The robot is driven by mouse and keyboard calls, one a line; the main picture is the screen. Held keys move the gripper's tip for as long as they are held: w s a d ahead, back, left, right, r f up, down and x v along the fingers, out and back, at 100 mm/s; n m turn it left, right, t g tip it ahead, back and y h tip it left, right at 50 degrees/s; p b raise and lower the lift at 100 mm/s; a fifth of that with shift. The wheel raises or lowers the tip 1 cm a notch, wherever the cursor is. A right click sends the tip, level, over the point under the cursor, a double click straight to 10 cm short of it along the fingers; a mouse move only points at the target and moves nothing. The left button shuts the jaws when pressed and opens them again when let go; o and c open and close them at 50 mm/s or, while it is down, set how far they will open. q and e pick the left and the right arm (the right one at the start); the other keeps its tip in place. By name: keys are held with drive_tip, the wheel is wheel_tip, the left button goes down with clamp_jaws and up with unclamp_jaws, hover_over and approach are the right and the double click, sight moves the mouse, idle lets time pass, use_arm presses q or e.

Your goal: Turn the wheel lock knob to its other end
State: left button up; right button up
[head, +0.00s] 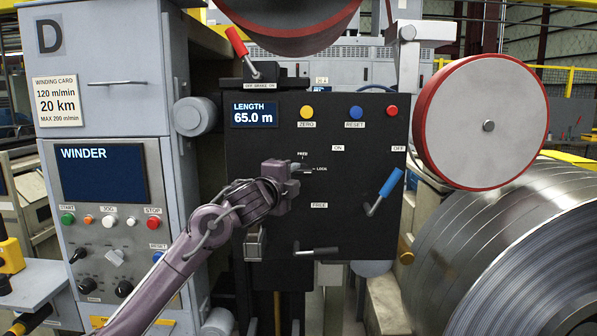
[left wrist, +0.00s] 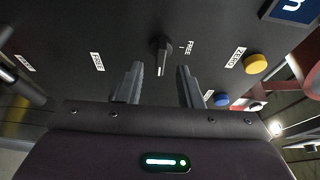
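The wheel lock knob (left wrist: 161,52) is a small black pointer knob on the dark winder panel (head: 350,235). In the left wrist view its pale mark points down, away from the FREE label beside it. Compared with the head view, that is toward LOCK. In the head view my left gripper (head: 294,172) is in front of the panel and mostly hides the knob. The left wrist view shows my left gripper (left wrist: 160,84) open, one finger to each side of the knob's line, with gaps on both sides. My right gripper is not in view.
A blue-handled lever (head: 385,190) stands out right of my gripper, and a black-handled lever (head: 316,251) is below. Yellow (head: 306,112), blue (head: 356,112) and red (head: 391,111) buttons sit above. A red-rimmed wheel (head: 480,123) and steel coil (head: 520,250) are at the right.

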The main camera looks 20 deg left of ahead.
sight(301, 173)
use_arm(q)
drive_tip(key=shift+w+d+p, duration=0.2)
drive_tip(key=shift+w+p, duration=0.15)
drive_tip(key=shift+w, duration=1.4)
clamp_jaws()
